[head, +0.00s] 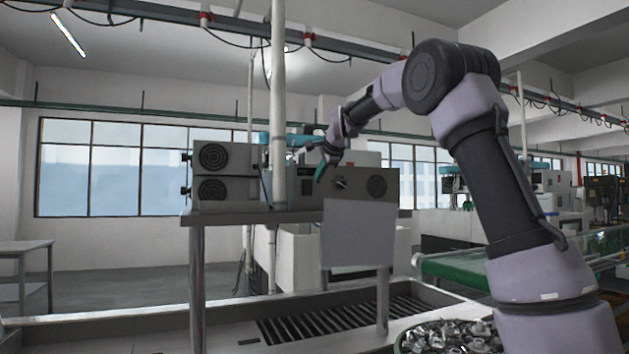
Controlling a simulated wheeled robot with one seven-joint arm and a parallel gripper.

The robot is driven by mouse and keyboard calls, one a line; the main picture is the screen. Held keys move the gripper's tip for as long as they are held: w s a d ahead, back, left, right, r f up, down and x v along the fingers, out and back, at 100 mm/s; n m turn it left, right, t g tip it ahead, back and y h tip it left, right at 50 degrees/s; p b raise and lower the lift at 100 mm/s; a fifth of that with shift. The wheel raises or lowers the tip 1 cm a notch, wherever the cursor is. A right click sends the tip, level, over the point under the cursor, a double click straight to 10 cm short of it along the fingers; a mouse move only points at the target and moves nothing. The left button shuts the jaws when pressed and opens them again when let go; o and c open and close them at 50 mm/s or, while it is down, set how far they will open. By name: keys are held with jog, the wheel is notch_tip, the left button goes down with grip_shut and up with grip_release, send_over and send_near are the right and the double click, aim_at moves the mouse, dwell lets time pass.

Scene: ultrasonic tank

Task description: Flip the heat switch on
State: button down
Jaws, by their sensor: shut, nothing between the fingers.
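A grey control box (364,200) stands on a metal stand, with a dark rotary knob (341,183) and a round vent on its front. A small dark panel (306,187) sits on the box to the left of the knob. I cannot tell which control is the heat switch; no label is readable. My gripper (320,171) is at the upper front of the box, between the dark panel and the knob, teal fingertips pointing down. It is shut and empty. It covers part of the box front, and I cannot tell whether it touches it.
A box with two round fans (213,173) stands at the left on the same stand (250,215). A vertical pipe (278,110) rises before the boxes. A white sheet (357,234) hangs below the control box. A bin of metal parts (452,336) is at the lower right.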

aim_at(308, 193)
jog(key=v, duration=0.7)
jog(key=shift+s, duration=0.2)
jog(key=f, duration=0.1)
jog(key=s+f+t, duration=0.1)
jog(key=f, duration=0.1)
jog(key=f+t, duration=0.1)
jog(key=shift+s+d+f+y, duration=0.1)
jog(key=shift+s+f+y, duration=0.1)
jog(key=shift+s+y, duration=0.1)
jog(key=shift+w, duration=0.15)
jog(key=x, duration=0.9)
jog(key=r+x, duration=0.1)
jog(key=x, duration=0.3)
jog(key=shift+w, duration=0.55)
jog(key=shift+a, duration=0.25)
